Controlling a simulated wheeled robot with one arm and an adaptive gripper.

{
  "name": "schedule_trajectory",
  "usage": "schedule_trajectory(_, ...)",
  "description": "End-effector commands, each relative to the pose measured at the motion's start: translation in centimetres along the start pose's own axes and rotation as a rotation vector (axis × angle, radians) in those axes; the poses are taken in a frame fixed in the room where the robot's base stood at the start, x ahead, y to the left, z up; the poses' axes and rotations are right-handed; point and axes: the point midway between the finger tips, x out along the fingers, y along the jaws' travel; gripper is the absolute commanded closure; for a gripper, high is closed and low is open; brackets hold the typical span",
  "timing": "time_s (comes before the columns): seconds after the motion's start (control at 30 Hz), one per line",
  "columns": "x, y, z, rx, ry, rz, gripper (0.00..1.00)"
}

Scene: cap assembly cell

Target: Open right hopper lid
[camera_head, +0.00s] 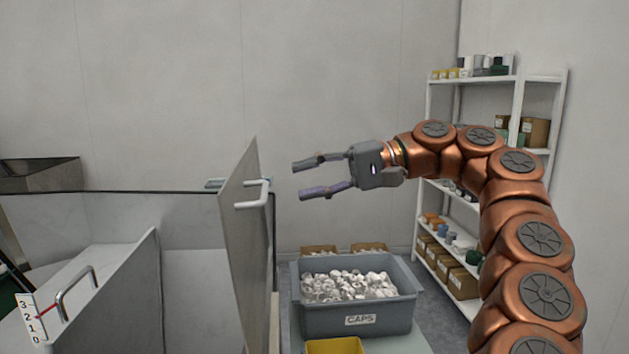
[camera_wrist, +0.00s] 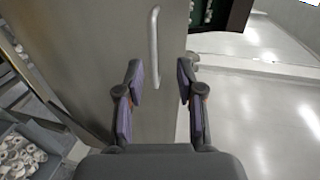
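The right hopper lid (camera_head: 243,250) is a grey metal panel that stands steeply upright, seen nearly edge-on in the head view. Its bar handle (camera_head: 262,192) is near the top on the right-hand face. My gripper (camera_head: 300,180) is open and empty, to the right of the handle with a gap between them. In the wrist view, the lid (camera_wrist: 95,55) lies beyond my open gripper (camera_wrist: 160,72), and the handle (camera_wrist: 153,48) shows between and beyond the two fingers, not touched by them. The lid's lower edge and hinge are hidden.
A grey CAPS bin (camera_head: 357,322) full of white caps stands below my gripper, with a yellow bin (camera_head: 335,347) in front. Another grey panel with a handle (camera_head: 75,290) and a number scale (camera_head: 30,318) is at left. A stocked shelf (camera_head: 540,78) stands behind my arm.

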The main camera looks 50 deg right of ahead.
Motion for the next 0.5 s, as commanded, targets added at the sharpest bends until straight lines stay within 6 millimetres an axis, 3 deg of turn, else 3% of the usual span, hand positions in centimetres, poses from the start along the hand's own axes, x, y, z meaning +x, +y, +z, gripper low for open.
schedule_trajectory(0.5, -0.57, 0.59, -0.53, 0.022, -0.006, -0.014, 0.63)
